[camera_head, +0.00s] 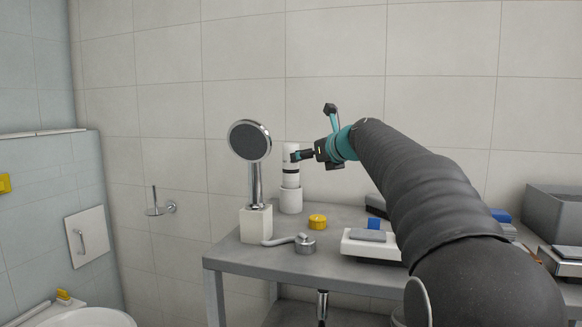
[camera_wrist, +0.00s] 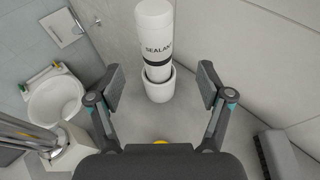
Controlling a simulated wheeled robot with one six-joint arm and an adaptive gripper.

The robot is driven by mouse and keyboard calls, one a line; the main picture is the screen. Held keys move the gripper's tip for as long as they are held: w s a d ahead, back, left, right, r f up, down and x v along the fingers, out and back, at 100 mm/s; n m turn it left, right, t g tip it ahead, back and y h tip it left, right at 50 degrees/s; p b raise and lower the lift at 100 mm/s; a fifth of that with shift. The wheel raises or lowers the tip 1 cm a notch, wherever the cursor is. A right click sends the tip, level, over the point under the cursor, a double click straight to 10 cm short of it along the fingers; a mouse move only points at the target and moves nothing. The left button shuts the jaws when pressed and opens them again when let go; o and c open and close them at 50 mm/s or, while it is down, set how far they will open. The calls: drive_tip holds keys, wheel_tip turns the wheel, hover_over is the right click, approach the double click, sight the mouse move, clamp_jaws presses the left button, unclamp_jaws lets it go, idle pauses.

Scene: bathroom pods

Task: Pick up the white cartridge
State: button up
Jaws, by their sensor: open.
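The white cartridge (camera_head: 291,165) stands upright in a white round holder (camera_head: 291,200) at the back of the grey table. In the wrist view the cartridge (camera_wrist: 155,40) shows a dark band and lettering that reads "SEALAN", and its lower end sits inside the holder (camera_wrist: 158,88). My gripper (camera_head: 300,156) is beside the cartridge at its upper part in the head view. In the wrist view my gripper (camera_wrist: 160,88) is open, with one finger to each side of the cartridge and holder and clear gaps between. Nothing is held.
A shower head (camera_head: 249,142) stands in a white block (camera_head: 256,223) left of the cartridge. A yellow round piece (camera_head: 318,222) and a metal fitting (camera_head: 304,243) lie in front. A white scale-like box (camera_head: 371,247) and a grey bin (camera_head: 553,215) are to the right. The wall is close behind.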

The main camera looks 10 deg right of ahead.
sight(290, 171)
drive_tip(key=shift+a+r+p+x, duration=0.1)
drive_tip(key=shift+a+p+x, duration=0.1)
drive_tip(key=shift+x, duration=2.25)
drive_tip(key=shift+a+r+p+x, duration=0.1)
drive_tip(key=shift+r+p+x, duration=0.05)
drive_tip(key=shift+x, duration=2.3)
drive_tip(key=c, duration=1.3)
clamp_jaws()
drive_tip(key=shift+r, duration=0.15)
